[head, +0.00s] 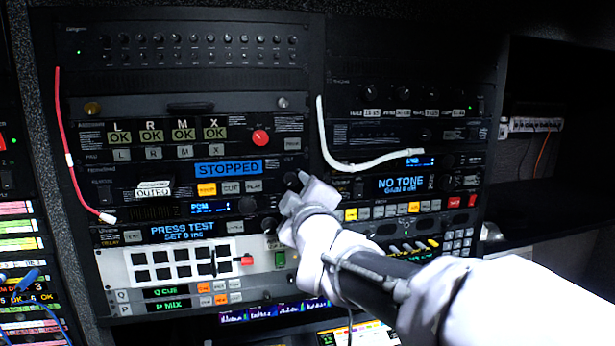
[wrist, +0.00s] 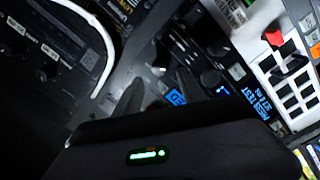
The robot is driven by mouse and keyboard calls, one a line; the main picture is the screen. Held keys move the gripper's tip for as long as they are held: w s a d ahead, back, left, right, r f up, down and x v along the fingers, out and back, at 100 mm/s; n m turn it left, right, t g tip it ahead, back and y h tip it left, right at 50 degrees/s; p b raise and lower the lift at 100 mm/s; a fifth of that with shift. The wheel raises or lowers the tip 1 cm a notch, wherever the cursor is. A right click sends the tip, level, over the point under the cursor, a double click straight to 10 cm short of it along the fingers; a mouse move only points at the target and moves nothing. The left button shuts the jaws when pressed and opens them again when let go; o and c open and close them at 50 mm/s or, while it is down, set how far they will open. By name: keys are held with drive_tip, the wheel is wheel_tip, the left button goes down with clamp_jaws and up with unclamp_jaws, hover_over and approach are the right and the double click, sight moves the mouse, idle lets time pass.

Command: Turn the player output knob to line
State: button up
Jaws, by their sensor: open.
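The player is the rack unit with the blue STOPPED display (head: 227,171) in the head view. A dark round knob (head: 291,179) shows at its right end, partly behind my gripper; its pointer and scale cannot be read. My gripper (head: 288,203) reaches in from the right, its tip at the player's right end. In the wrist view, the dark fingers of my gripper (wrist: 160,92) stand apart, with the panel beyond them. A dark knob (wrist: 211,78) shows right of the fingers. I cannot tell whether the fingers touch any knob.
A white cable (head: 350,164) hangs close right of my gripper, and a red cable (head: 72,150) hangs at the left. A red knob (head: 260,138) sits above the player. A white button panel (head: 165,265) with a red-tipped lever (head: 246,261) lies below.

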sight(292, 181)
drive_tip(key=p+x, duration=0.1)
drive_tip(key=x, duration=0.4)
drive_tip(key=shift+d+r, duration=0.1)
drive_tip(key=shift+r, duration=0.1)
drive_tip(key=shift+w+f, duration=0.1)
drive_tip(key=shift+w, duration=0.35)
drive_tip(key=shift+s, duration=0.1)
clamp_jaws()
